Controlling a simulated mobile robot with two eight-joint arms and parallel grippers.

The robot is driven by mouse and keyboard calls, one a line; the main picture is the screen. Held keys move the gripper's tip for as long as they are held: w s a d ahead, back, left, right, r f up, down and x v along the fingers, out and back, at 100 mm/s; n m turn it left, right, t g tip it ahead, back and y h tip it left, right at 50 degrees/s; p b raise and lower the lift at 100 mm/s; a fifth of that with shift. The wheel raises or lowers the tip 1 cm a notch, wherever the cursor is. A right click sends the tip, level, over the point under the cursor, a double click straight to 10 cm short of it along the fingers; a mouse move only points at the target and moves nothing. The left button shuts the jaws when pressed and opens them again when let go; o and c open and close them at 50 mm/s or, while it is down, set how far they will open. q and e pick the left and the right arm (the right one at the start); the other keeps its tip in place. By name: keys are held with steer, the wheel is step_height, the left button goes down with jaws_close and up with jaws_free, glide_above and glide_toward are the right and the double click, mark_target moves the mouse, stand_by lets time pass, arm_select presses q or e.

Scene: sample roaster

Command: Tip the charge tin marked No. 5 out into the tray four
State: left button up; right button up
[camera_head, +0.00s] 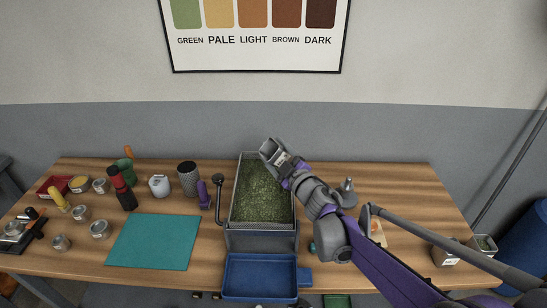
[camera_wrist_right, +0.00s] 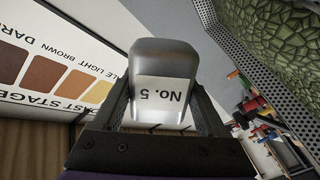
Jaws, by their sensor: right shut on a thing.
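My right gripper (camera_head: 279,157) is shut on a small grey metal tin (camera_head: 268,147). In the right wrist view the tin (camera_wrist_right: 165,55) sits between the two dark fingers (camera_wrist_right: 160,105), its white "No. 5" label upside down in the picture. The tin is tilted, above the back right part of a grey mesh-walled tray (camera_head: 261,227). A layer of green beans (camera_head: 259,190) covers the tray's floor; they also show in the right wrist view (camera_wrist_right: 270,40). The tin's contents are hidden. My left gripper is not in view.
A blue bin (camera_head: 260,277) stands in front of the tray. A teal mat (camera_head: 153,242) lies to the left, with several tins, bottles and a mesh cylinder (camera_head: 188,179) around it. Small containers (camera_head: 447,252) stand at the right. The wall is close behind.

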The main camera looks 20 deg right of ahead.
steer(key=m, duration=0.3)
steer(key=shift+a+r, duration=0.1)
steer(key=shift+r, duration=0.05)
steer(key=m+b, duration=0.1)
steer(key=f+m+b, duration=0.1)
steer(key=m, duration=0.1)
steer(key=shift+a+b, duration=0.3)
steer(key=shift+b, duration=0.05)
steer(key=shift+s+a+r+m+b, duration=0.1)
steer(key=shift+m+b, duration=0.15)
steer(key=shift+m, duration=0.25)
steer(key=shift+s+a+r+m+b, duration=0.1)
steer(key=shift+m+b, duration=0.1)
steer(key=shift+m, duration=0.3)
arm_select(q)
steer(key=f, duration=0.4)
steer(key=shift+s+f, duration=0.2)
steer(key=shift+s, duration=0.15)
arm_select(e)
steer(key=shift+w+m, duration=0.15)
steer(key=shift+m, duration=0.35)
